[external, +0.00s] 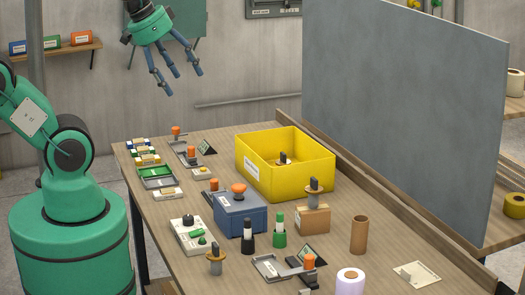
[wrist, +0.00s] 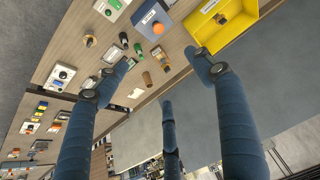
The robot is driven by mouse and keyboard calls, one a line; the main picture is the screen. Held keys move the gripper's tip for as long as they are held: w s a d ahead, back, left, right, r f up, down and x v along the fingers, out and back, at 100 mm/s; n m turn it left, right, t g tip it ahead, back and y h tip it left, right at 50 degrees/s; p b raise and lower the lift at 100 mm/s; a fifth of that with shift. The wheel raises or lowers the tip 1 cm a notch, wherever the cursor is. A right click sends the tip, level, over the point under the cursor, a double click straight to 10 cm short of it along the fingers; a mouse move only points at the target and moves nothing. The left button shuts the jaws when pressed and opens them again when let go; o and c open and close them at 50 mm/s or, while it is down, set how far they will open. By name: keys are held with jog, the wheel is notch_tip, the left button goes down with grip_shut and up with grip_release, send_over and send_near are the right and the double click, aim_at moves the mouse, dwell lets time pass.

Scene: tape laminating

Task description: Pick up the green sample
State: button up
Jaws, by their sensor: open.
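In the wrist view the green cylinder (wrist: 138,48) shows small between my fingers. Another green piece (external: 201,238) lies on the front of a white box with a black knob (external: 187,229). I cannot tell for certain which green thing is the sample. My gripper (external: 181,80) is open and empty, high above the far left of the table, well away from both. Its three blue fingers (wrist: 162,72) are spread.
A yellow bin (external: 285,185) stands at the back middle, with a blue box (external: 240,216) before it. A cardboard block (external: 312,220), a brown tube (external: 359,235) and a purple-white roll (external: 350,281) stand nearby. A tall grey panel (external: 405,100) rises behind the table edge.

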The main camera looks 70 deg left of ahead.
jog(key=w+a+f+g, duration=0.1)
jog(key=w+a, duration=0.3)
jog(key=a, duration=0.3)
jog(key=w+a+f+g+y, duration=0.1)
jog(key=w+a, duration=0.4)
jog(key=a, duration=0.3)
jog(key=w+a+f+g, duration=0.1)
jog(key=w+a+f, duration=0.1)
jog(key=w+a, duration=0.35)
jog(key=g+h+p, duration=0.1)
jog(key=g, duration=0.2)
send_over(142, 151)
notch_tip(142, 151, down, 25)
jog(key=shift+w, duration=0.1)
jog(key=shift+f, duration=0.1)
jog(key=shift+f+b, duration=0.45)
jog(key=shift+f, duration=3.8)
